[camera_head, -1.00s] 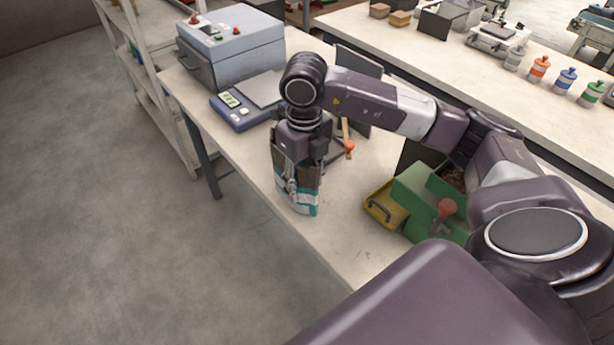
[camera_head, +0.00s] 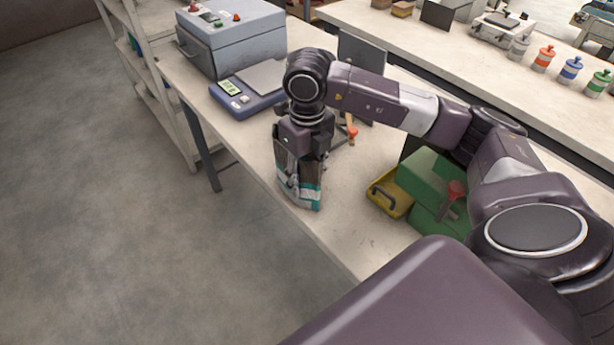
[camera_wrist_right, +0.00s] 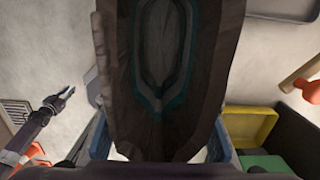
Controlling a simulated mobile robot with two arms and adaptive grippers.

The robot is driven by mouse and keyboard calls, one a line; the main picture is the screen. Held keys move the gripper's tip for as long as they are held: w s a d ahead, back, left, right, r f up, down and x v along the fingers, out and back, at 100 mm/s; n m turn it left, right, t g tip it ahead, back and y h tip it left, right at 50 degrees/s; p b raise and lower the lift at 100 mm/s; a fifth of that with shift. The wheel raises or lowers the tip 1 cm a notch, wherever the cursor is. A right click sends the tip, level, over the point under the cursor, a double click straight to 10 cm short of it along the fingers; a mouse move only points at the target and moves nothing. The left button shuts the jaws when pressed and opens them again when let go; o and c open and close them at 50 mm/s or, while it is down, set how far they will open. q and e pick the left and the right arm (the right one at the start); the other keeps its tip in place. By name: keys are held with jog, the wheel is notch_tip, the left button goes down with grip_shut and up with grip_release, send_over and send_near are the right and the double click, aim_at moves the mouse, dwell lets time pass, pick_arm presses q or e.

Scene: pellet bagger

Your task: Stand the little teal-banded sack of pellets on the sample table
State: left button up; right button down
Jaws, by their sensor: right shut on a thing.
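The little sack (camera_head: 307,195) is dark brown with teal bands and hangs upright in my right gripper (camera_head: 303,160), which is shut on it. The sack is over the pale table (camera_head: 345,225), close to its front edge. I cannot tell whether its bottom touches the tabletop. In the right wrist view the sack (camera_wrist_right: 165,50) fills the middle and hides most of the surface behind it. My left gripper (camera_wrist_right: 58,98) shows at the left of the right wrist view, apart from the sack; its finger opening is unclear.
A blue-grey scale (camera_head: 250,90) and a large grey-blue box machine (camera_head: 232,45) stand behind the sack. A yellow tray (camera_head: 385,205) and a green box with red knob (camera_head: 430,180) stand to the right. A wooden-handled tool lies near the gripper.

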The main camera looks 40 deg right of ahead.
jog(key=c, duration=1.6)
grip_release()
jog(key=shift+f, duration=0.2)
jog(key=o, duration=0.6)
jog(key=shift+d, duration=0.1)
jog(key=shift+c, duration=0.2)
jog(key=shift+r, duration=0.1)
jog(key=shift+r, duration=0.1)
